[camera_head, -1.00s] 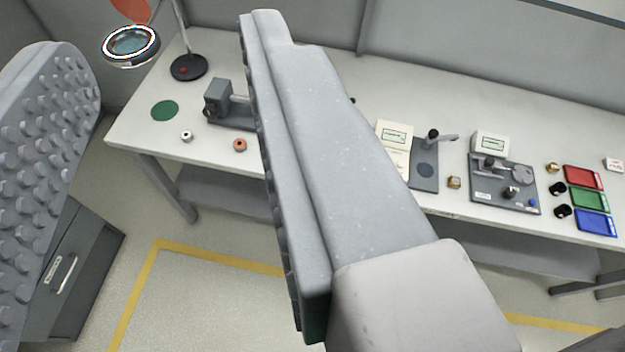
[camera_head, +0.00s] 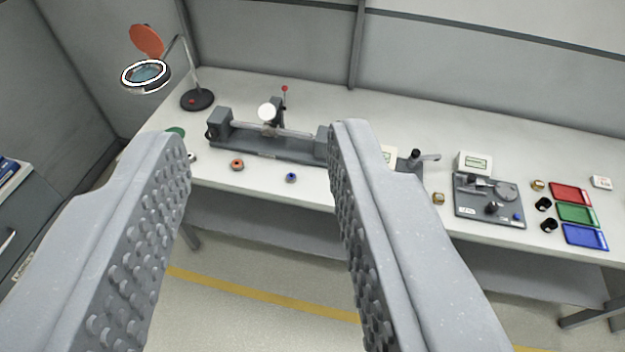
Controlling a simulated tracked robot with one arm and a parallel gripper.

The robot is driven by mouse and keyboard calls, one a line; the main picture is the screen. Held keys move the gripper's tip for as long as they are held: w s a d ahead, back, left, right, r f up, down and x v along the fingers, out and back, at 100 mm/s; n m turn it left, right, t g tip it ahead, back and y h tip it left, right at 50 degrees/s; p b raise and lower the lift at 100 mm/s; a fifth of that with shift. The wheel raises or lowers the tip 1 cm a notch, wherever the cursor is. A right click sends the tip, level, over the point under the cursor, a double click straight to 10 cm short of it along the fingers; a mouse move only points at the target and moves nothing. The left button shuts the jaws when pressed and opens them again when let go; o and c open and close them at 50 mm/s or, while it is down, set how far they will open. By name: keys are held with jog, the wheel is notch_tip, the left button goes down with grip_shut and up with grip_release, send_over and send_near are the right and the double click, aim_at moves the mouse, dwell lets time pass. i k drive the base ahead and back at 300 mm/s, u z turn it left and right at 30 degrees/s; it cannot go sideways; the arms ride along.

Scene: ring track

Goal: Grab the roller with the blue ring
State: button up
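The roller with the blue ring (camera_head: 291,177) is a small piece on the white bench (camera_head: 262,183), near its front edge. In the picture it shows between the two fingers of my gripper (camera_head: 262,140), nearer the right finger. My gripper is open and empty, with ridged pads facing each other, and is well short of the bench. A roller with an orange-red ring (camera_head: 237,164) stands left of the blue one. A white or grey roller (camera_head: 192,157) is partly hidden by my left finger.
A grey bench fixture (camera_head: 270,146) with a red-tipped lever stands behind the rollers. A magnifier lamp (camera_head: 147,75) is at the back left. Right are a second device (camera_head: 489,200) and red (camera_head: 570,193), green (camera_head: 578,214) and blue (camera_head: 585,236) trays. A grey cabinet (camera_head: 40,215) is at left.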

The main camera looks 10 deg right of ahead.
aim_at(291, 177)
jog(key=z, duration=0.05)
jog(key=i, duration=1)
jog(key=u, duration=0.05)
